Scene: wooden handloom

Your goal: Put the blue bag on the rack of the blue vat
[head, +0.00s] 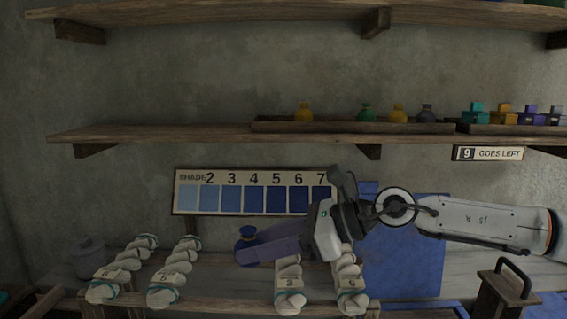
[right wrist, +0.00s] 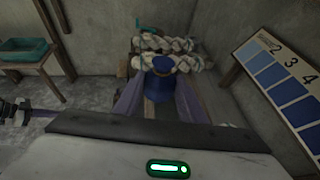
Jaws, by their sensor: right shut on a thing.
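My right gripper (head: 250,248) reaches in from the right and is shut on the blue bag (head: 242,250), a small dark blue pouch with a tied neck. In the right wrist view the blue bag (right wrist: 162,90) sits upright between the two purple fingers. The bag is in front of the shade board, above the shelf with the white skeins. My left gripper is not in the head view; a dark part with a purple end at the left edge of the right wrist view may be it. I cannot make out a blue vat or its rack for certain.
Numbered white skeins (head: 164,285) lie on the lower ledge. A shade board (head: 255,192) leans behind them. A large blue panel (head: 405,255) and a dark handled block (head: 503,285) are at right. A teal tray (right wrist: 25,50) is at left.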

